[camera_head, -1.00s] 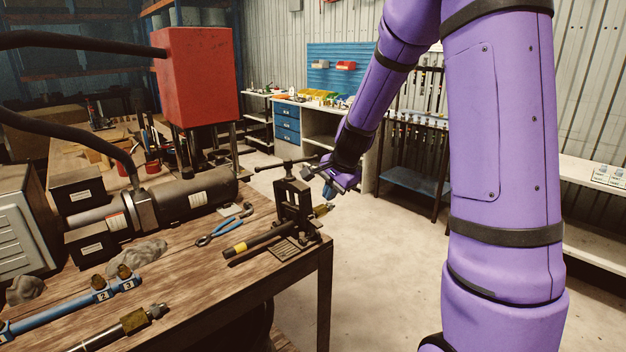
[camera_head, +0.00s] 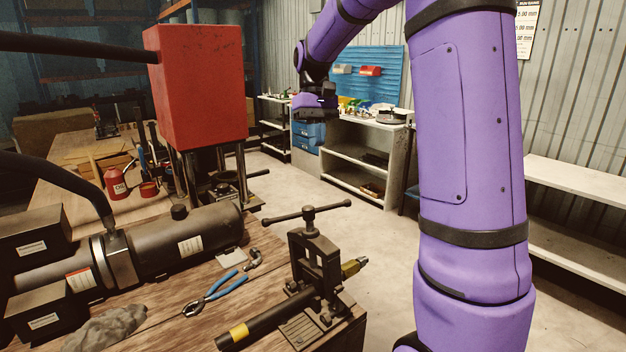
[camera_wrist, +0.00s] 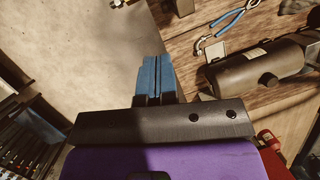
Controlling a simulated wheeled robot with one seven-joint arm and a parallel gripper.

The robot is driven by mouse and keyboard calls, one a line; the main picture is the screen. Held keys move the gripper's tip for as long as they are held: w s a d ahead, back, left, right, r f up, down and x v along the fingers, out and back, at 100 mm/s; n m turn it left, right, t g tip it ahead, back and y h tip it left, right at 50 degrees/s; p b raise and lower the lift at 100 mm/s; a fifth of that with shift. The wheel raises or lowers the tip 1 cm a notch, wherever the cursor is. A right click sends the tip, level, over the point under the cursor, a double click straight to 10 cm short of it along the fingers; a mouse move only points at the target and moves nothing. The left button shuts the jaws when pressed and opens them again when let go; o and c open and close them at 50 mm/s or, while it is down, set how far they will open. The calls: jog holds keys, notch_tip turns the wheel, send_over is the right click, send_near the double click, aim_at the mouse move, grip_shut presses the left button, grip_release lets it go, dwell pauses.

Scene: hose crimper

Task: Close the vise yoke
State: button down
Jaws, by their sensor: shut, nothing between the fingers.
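The vise (camera_head: 319,295) sits at the table's front right corner in the head view. Its dark yoke (camera_head: 302,252) stands upright over the base, with a T-shaped screw handle (camera_head: 308,211) on top. A dark hose or pipe with a yellow band (camera_head: 262,324) lies at the vise, and a brass-coloured fitting (camera_head: 351,267) shows on its far side. I cannot tell if the yoke is latched. My gripper (camera_head: 322,132) is up and beyond the vise, clear of it. Its blue fingers (camera_wrist: 155,62) are shut and empty in the wrist view.
Blue-handled pliers (camera_head: 216,292) and a dark cylinder (camera_head: 185,246) lie left of the vise. A red block-shaped machine (camera_head: 196,85) stands behind them. A shelf unit (camera_head: 362,160) is beyond. Open floor (camera_head: 385,255) lies right of the table.

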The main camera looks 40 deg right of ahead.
jog(key=s+r+x, duration=0.1)
jog(key=s+x, duration=0.1)
jog(key=x, duration=1)
jog(key=shift+s+a+f, duration=0.3)
jog(key=shift+s, duration=0.05)
jog(key=shift+t, duration=0.5)
jog(key=shift+s+f, duration=0.2)
jog(key=shift+s, duration=0.9)
jog(key=shift+s+f, duration=0.2)
jog(key=shift+s, duration=0.85)
send_near(338, 204)
jog(key=v, duration=0.3)
jog(key=shift+w+a+r, duration=0.3)
